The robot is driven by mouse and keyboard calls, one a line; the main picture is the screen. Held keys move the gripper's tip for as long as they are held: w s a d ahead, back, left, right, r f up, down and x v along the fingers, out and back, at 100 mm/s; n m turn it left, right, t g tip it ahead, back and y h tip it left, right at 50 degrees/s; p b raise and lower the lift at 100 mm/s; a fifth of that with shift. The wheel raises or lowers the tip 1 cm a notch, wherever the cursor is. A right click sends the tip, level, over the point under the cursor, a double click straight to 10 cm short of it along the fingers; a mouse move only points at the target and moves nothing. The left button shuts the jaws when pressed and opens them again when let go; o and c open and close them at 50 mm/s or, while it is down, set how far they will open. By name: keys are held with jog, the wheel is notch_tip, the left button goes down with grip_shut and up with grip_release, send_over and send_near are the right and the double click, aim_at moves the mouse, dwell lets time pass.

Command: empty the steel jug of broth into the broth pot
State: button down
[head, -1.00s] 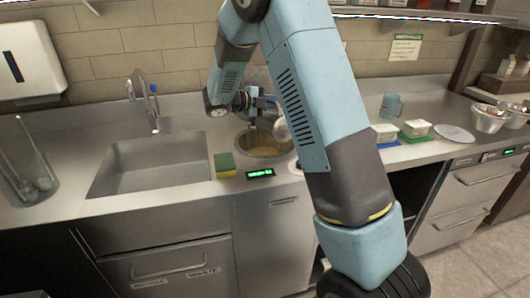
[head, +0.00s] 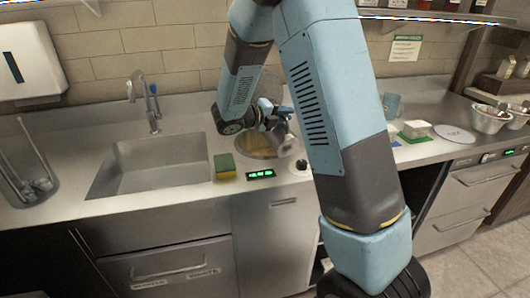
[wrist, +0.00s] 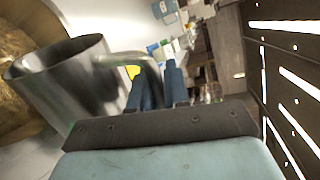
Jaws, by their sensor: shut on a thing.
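The steel jug (head: 286,145) is off the counter, at the right side of the broth pot (head: 246,153), partly hidden by my gripper and arm. In the wrist view the jug (wrist: 75,85) has its open mouth toward the left, beside the round pot with tan broth (wrist: 12,85). My gripper (head: 272,112) is shut on the jug's handle; its blue fingers (wrist: 152,88) show at the handle in the wrist view. The jug looks tilted toward the pot. I cannot see its contents or any stream.
A green-yellow sponge (head: 225,166) and a lit display (head: 261,174) sit just left and front of the pot. The sink (head: 155,165) is further left. A blue mug (head: 391,105), white tub (head: 416,129) and steel bowls (head: 488,120) stand to the right.

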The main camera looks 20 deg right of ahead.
aim_at(296, 138)
jog(key=shift+s+d+r+m+t, duration=0.1)
jog(key=shift+s+d+m+t, duration=0.1)
jog(key=shift+s, duration=0.3)
jog(key=shift+s+d+m+t, duration=0.1)
jog(key=shift+s+m, duration=0.1)
jog(key=shift+s, duration=0.3)
jog(key=shift+s+d+m+b, duration=0.15)
jog(key=shift+s+m+b, duration=0.2)
jog(key=shift+s+m, duration=0.35)
jog(key=shift+s+d+r+m+t, duration=0.15)
jog(key=shift+s+r+m+t, duration=0.15)
jog(key=shift+s+r+m, duration=0.3)
jog(key=shift+s+m+b, duration=0.1)
jog(key=shift+m+b, duration=0.2)
jog(key=shift+s+d+f+m+t+b, duration=0.15)
jog(key=shift+s+f+m+t+b, duration=0.1)
jog(key=shift+s+m, duration=0.25)
jog(key=shift+s+d+f+m+t+b, duration=0.15)
jog(key=shift+s+m+t, duration=0.15)
jog(key=shift+m, duration=0.3)
jog(key=s+d+f+m+h+b, duration=0.1)
jog(key=s+f+m+b, duration=0.1)
jog(key=s+f+m, duration=0.2)
jog(key=shift+s+d+f+m+t, duration=0.3)
jog(key=shift+s+m+t, duration=0.15)
jog(key=shift+s+m, duration=0.9)
jog(key=shift+w+m, duration=0.25)
